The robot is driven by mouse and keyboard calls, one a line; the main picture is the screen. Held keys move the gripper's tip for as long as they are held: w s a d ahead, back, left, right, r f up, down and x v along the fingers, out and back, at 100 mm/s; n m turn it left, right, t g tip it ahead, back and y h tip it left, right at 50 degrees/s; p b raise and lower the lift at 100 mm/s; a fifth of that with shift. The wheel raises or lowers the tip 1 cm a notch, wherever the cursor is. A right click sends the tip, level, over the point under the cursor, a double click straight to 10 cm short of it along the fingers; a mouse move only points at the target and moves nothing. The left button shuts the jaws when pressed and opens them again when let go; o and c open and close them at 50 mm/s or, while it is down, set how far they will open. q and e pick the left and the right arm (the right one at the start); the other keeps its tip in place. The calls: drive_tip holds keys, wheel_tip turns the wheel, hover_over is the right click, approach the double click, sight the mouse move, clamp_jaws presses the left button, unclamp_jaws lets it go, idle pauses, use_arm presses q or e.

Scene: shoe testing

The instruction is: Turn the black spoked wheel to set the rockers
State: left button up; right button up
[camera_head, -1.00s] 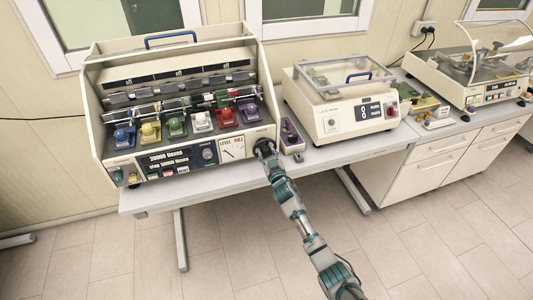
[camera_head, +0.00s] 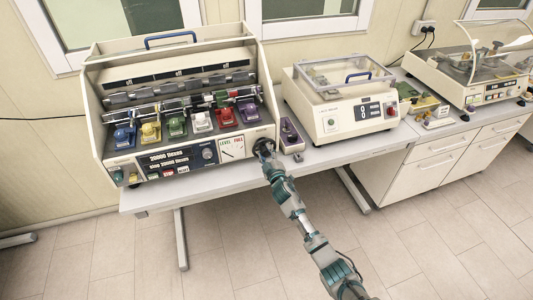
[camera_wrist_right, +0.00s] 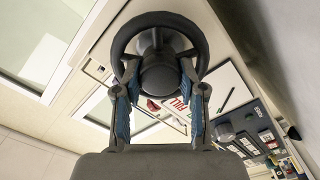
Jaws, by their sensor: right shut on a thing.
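The black spoked wheel (camera_wrist_right: 161,20) is on the right end of the tester's front panel; in the head view (camera_head: 264,143) my gripper hides part of it. In the right wrist view the wheel's rim, spokes and round hub show close up. My right gripper (camera_head: 268,153) is at the wheel, and its two fingers (camera_wrist_right: 160,85) stand on either side of the hub, shut on the wheel. The rockers are the row of coloured clamps, such as the red one (camera_head: 226,116), inside the tester (camera_head: 100,140). My left gripper is in no view.
A small purple-topped box (camera_head: 290,135) stands just right of the wheel. Further right are a machine with a clear lid (camera_head: 340,115) and another covered machine (camera_head: 470,72). The grey bench edge (camera_head: 215,190) runs below the tester; open floor lies in front.

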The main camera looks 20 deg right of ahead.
drive_tip(key=shift+r+n, duration=0.1)
drive_tip(key=shift+n, duration=1)
drive_tip(key=o, duration=1.1)
drive_tip(key=shift+w, duration=0.1)
drive_tip(key=shift+o, duration=0.2)
drive_tip(key=shift+w+a, duration=0.1)
drive_tip(key=s, duration=1.2)
drive_tip(key=shift+d+f, duration=0.2)
